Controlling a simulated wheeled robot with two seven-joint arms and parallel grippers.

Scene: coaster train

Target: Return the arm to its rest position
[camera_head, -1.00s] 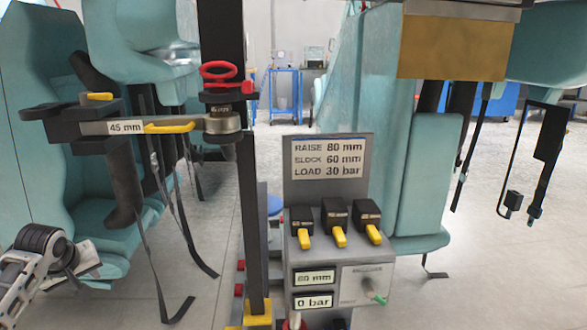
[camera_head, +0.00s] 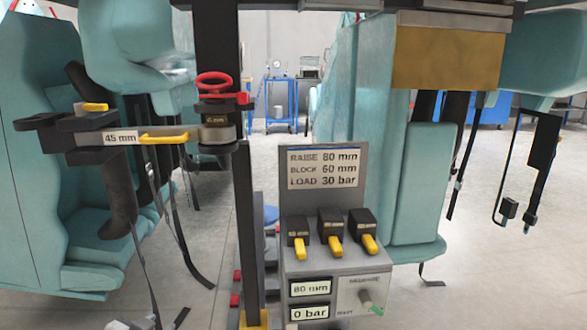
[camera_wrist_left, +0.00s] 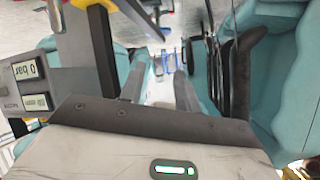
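My left gripper (camera_wrist_left: 160,90) shows in the left wrist view with its two fingers apart and nothing between them. In the head view only a small pale piece of my left arm shows at the bottom edge, left of the centre. The rest of that arm is below the picture. My right gripper is in neither view.
A control panel (camera_head: 350,262) reads 80 mm and 0 bar, with several yellow-tipped blocks (camera_head: 330,232) on it. A clamp tagged 45 mm (camera_head: 120,138) and a red handwheel (camera_head: 213,80) sit on the dark post (camera_head: 247,220). Teal seats (camera_head: 50,200) with hanging straps stand left and right.

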